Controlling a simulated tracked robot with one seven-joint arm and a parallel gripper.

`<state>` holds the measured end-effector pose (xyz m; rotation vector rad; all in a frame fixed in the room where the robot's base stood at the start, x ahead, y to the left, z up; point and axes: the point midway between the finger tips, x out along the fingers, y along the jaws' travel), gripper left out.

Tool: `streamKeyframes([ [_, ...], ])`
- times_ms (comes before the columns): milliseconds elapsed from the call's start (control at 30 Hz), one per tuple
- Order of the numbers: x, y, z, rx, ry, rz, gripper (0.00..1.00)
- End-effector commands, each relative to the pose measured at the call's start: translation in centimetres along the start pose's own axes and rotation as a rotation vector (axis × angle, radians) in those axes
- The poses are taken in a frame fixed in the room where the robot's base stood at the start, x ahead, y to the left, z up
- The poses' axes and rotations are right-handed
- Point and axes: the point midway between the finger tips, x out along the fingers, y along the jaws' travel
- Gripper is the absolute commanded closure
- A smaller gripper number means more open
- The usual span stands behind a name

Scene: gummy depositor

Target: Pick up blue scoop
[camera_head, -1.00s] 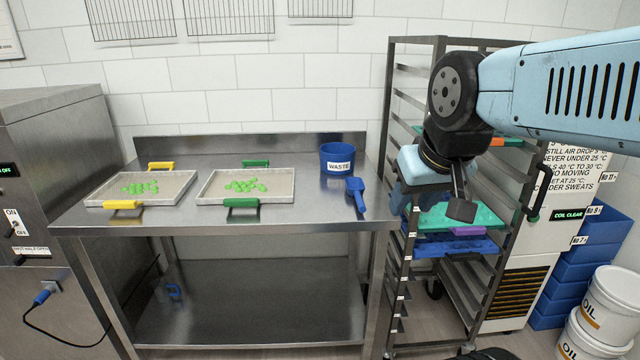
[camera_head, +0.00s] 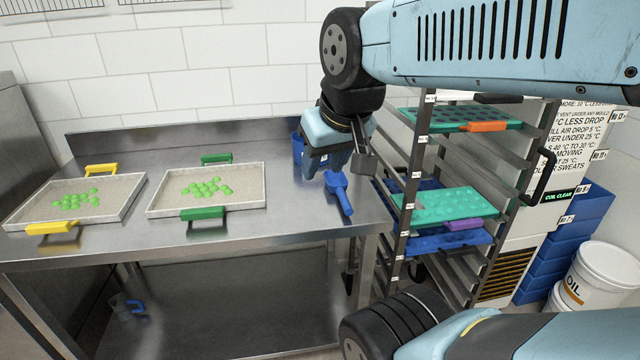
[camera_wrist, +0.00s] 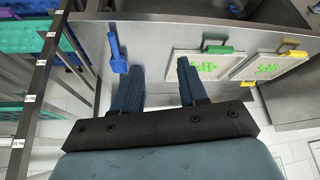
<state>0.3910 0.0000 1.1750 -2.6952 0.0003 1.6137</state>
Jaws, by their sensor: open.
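The blue scoop (camera_head: 340,190) lies on the right end of the steel table (camera_head: 290,206), its handle toward the front edge. It also shows in the wrist view (camera_wrist: 117,52), just beyond and left of the left finger. My gripper (camera_head: 328,172) hangs over the table's right end, close to the scoop and, in the head view, slightly above and left of it. In the wrist view my gripper (camera_wrist: 158,82) has its two fingers wide apart with nothing between them. Whether a finger touches the scoop cannot be told.
Two trays of green gummies, one with green handles (camera_head: 236,206) and one with yellow handles (camera_head: 110,216), lie to the left. A rack (camera_head: 408,190) with coloured trays stands close at the right.

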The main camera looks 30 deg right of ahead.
Motion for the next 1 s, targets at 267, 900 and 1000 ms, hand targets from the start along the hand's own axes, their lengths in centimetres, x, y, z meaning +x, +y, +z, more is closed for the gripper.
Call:
streamKeyframes([
  [267, 0.2, 0.1, -0.5, 0.005, -0.004, 0.006, 0.42],
  [900, 11.6, 7.9, -11.9, 0.144, -0.077, 0.108, 0.01],
  [1000, 14.1, 10.2, -13.1, 0.173, -0.087, 0.115, 0.01],
])
